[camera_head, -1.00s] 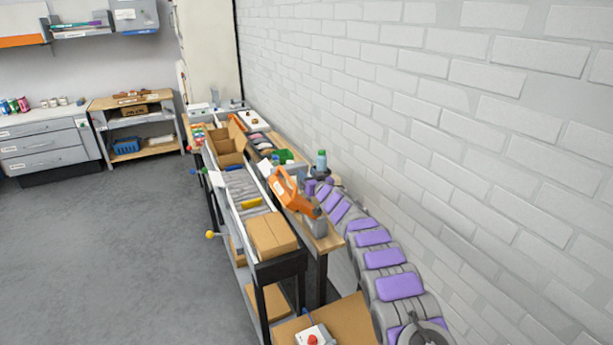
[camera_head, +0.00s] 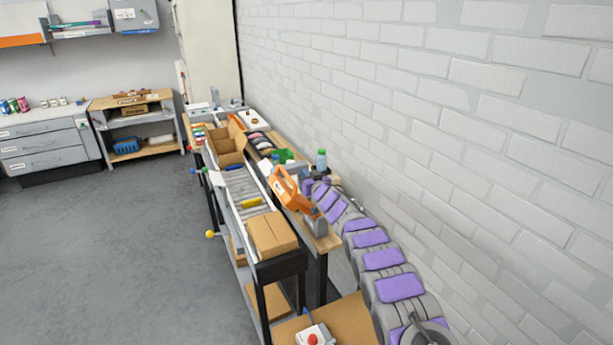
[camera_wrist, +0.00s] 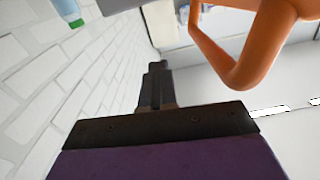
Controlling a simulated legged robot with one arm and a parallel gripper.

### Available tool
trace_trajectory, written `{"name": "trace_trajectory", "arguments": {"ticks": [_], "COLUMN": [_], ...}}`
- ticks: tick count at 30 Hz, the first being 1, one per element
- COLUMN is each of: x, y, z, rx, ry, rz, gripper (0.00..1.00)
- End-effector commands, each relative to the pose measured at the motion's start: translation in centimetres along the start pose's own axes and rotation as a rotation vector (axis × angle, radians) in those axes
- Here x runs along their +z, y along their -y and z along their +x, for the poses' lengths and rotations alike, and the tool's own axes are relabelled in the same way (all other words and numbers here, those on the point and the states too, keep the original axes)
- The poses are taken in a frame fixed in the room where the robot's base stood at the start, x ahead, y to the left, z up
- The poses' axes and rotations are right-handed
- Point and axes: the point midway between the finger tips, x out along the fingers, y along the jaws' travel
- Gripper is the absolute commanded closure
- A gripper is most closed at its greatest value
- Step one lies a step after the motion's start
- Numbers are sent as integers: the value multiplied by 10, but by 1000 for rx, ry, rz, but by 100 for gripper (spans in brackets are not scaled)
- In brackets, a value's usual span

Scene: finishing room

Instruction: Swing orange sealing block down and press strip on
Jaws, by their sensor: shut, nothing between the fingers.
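The orange sealing block (camera_head: 286,187) stands tilted up over the side of the roller conveyor in the head view. In the wrist view its orange frame (camera_wrist: 238,70) fills the upper right, close to my gripper (camera_wrist: 155,72). My gripper's dark fingers are together and empty, to the left of the orange frame, with a gap between them in the picture. In the head view my gripper is hard to make out beside the block, at the end of my arm. A closed cardboard box (camera_head: 272,234) sits at the conveyor's near end. I cannot make out the strip.
The conveyor (camera_head: 238,185) also carries an open cardboard box (camera_head: 226,150) farther back. A bottle (camera_head: 321,159) stands beside the block near the brick wall (camera_head: 450,110). A control box with a red button (camera_head: 313,338) is at the bottom. The floor at left is clear.

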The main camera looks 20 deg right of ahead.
Motion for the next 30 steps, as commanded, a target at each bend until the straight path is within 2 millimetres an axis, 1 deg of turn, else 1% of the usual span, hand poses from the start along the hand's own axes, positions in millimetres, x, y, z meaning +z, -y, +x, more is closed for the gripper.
{"name": "trace_trajectory", "arguments": {"ticks": [3, 8, 14, 22, 26, 30], "x": [0, 1, 3, 1, 0, 1], "y": [3, -5, -8, -3, 0, -3], "z": [0, -1, -1, 0, 0, 0], "rx": [-3, 0, -1, 0, -1, 0], "ry": [0, 0, 1, 0, 0, 0], "rz": [-2, 4, 8, 3, 1, 3], "gripper": [100, 100, 100, 100, 87, 74]}}
